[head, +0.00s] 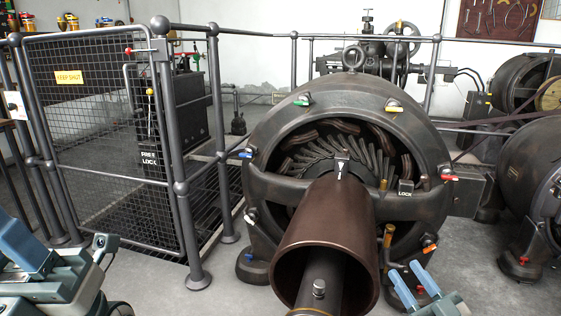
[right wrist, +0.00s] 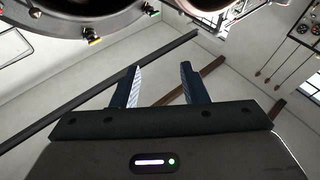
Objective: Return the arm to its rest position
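My right gripper (head: 415,284) is at the bottom of the head view, just right of the large brown drum (head: 325,228) of the dynamo (head: 350,110). Its two blue fingers stand apart with nothing between them. In the right wrist view, the open fingers (right wrist: 160,82) point up at a pale wall and ceiling. Parts of my left arm (head: 50,270) fill the lower left corner of the head view. The state of its fingers cannot be made out.
A mesh gate (head: 105,140) with a yellow sign stands at the left, joined to a grey railing (head: 222,130). More dark machines (head: 530,185) stand at the right.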

